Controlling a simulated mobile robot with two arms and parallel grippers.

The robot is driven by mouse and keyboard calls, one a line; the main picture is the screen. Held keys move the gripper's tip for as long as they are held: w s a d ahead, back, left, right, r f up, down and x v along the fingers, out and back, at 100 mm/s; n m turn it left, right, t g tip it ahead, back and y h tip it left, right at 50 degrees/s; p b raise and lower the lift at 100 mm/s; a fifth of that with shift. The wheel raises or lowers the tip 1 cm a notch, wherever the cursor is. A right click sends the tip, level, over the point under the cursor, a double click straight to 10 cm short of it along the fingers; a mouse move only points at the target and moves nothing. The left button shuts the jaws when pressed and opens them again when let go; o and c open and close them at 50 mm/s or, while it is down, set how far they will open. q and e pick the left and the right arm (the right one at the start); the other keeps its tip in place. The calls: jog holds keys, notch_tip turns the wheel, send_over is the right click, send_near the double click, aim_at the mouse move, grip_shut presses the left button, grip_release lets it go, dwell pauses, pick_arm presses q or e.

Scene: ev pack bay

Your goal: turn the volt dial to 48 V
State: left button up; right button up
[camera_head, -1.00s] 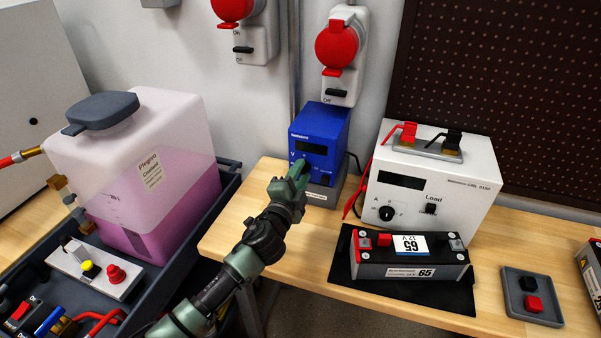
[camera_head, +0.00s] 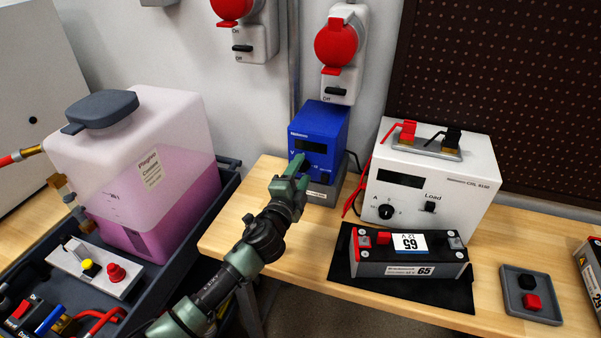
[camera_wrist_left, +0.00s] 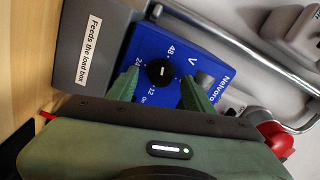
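The blue supply box (camera_head: 318,140) stands at the back of the bench against the wall. In the left wrist view its face shows a black volt dial (camera_wrist_left: 158,71) with marks 48, 24, 12 and a partly hidden one around it. A short white mark shows on the dial; which label it points to I cannot tell. My left gripper (camera_head: 296,176) is in front of the box and hides the dial in the head view. In the left wrist view its fingers (camera_wrist_left: 159,90) are apart, one on each side of the dial, with visible gaps. My right gripper is not in view.
A grey base labelled "Feeds the load box" (camera_wrist_left: 96,50) adjoins the blue box. The white load box (camera_head: 465,205) stands to its right, with a battery (camera_head: 420,262) in front. A pink coolant tank (camera_head: 130,190) is at the left. Bench left of the blue box is clear.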

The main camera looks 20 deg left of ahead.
pick_arm(q)
jog(key=shift+s, duration=0.1)
jog(key=s, duration=0.7)
jog(key=shift+s+a+b, duration=0.15)
jog(key=shift+s+b, duration=0.15)
jog(key=shift+b, duration=0.05)
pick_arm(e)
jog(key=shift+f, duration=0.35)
